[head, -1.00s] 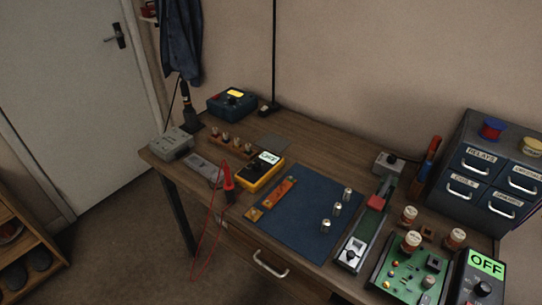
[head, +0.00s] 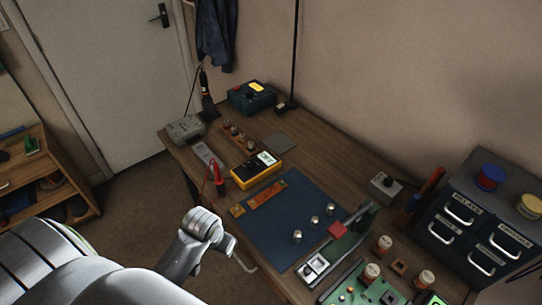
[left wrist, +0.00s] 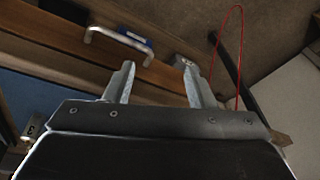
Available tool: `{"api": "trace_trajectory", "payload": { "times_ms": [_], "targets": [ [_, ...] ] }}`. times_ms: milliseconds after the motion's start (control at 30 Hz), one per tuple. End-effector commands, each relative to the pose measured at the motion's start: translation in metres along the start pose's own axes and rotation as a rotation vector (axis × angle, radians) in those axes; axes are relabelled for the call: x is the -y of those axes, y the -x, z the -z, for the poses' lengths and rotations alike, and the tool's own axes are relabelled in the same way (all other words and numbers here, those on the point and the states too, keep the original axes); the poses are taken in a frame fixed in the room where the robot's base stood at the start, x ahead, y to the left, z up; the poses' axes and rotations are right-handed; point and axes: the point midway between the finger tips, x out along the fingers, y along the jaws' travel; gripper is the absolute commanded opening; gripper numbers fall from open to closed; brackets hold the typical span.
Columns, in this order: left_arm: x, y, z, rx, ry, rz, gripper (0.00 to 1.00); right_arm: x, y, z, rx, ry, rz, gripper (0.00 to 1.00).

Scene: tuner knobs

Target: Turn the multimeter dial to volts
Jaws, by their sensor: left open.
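The yellow multimeter (head: 256,172) lies on the bench beyond the blue mat's upper left corner. Its screen is lit; its dial is too small to read here. My left arm comes in from the lower left in the head view. Its wrist is in front of the bench's front edge, well short of the multimeter. My left gripper (left wrist: 158,78) is open and empty in the left wrist view, with a drawer handle (left wrist: 118,40) beyond its fingers. The multimeter cannot be made out in the left wrist view. My right gripper is not in view.
A red probe (head: 217,177) stands left of the multimeter, and a red lead (left wrist: 241,60) hangs in the left wrist view. A blue mat (head: 270,225) with several small cylinders lies right of it. A blue box (head: 250,98) and grey box (head: 186,130) stand behind.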

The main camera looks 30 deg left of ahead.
Motion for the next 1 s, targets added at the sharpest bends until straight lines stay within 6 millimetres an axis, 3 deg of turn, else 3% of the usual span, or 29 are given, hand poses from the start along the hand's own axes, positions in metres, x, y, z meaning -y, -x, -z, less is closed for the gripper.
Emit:
{"api": "trace_trajectory", "payload": {
  "times_ms": [367,567,800,1000],
  "targets": [
    [0.009,0.002,0.081,0.058,0.036,-0.005,0.5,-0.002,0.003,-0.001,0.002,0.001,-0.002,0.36],
    [0.022,0.018,0.155,0.11,0.093,-0.004,0.5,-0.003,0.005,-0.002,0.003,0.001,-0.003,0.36],
    [0.042,0.07,0.247,0.176,0.198,-0.01,0.5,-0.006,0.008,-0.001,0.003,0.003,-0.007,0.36],
    [0.055,0.122,0.301,0.218,0.284,-0.029,0.5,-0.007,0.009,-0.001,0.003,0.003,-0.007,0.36]
  ]
}}
